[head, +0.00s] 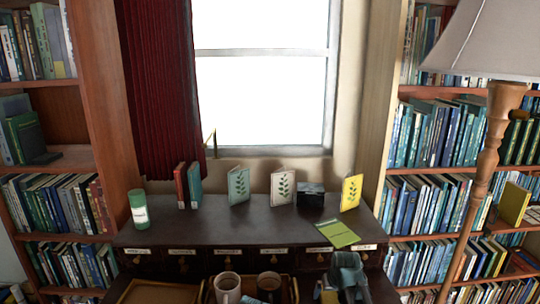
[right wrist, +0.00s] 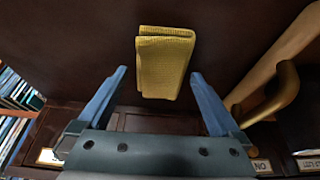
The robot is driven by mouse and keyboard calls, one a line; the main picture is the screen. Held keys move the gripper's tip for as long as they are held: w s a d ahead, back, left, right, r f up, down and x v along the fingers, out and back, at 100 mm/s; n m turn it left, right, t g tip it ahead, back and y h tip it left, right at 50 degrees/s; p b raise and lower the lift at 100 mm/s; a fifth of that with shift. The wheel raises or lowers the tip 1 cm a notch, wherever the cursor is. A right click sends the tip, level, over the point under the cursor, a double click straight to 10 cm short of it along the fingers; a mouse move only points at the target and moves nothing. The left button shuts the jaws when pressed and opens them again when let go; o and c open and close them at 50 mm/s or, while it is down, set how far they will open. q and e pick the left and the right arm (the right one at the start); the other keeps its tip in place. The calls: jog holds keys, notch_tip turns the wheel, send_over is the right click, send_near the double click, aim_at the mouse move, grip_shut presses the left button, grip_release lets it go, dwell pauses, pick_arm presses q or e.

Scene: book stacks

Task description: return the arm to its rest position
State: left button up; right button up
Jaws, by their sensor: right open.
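My right gripper (head: 347,272) shows at the bottom of the head view, low in front of the dark desk (head: 235,228). In the right wrist view its two blue-grey fingers (right wrist: 157,100) are spread apart with nothing between the tips. A yellow folded, cloth-like piece (right wrist: 165,62) lies beyond the fingertips on a dark surface, apart from both fingers. A flat yellow-green piece (head: 338,233) lies on the right part of the desk top; I cannot tell whether it is the same piece. I do not make out my left gripper.
Several upright books, a green canister (head: 139,210) and a yellow book (head: 351,192) stand on the desk. Mugs (head: 227,287) sit in a tray below. A lamp (head: 490,140) stands at the right. A brass handle (right wrist: 272,95) is close to the right finger.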

jog(key=shift+w+f, duration=0.1)
jog(key=shift+f, duration=0.2)
pick_arm(q)
jog(key=shift+f, duration=0.15)
pick_arm(e)
jog(key=shift+r, duration=0.15)
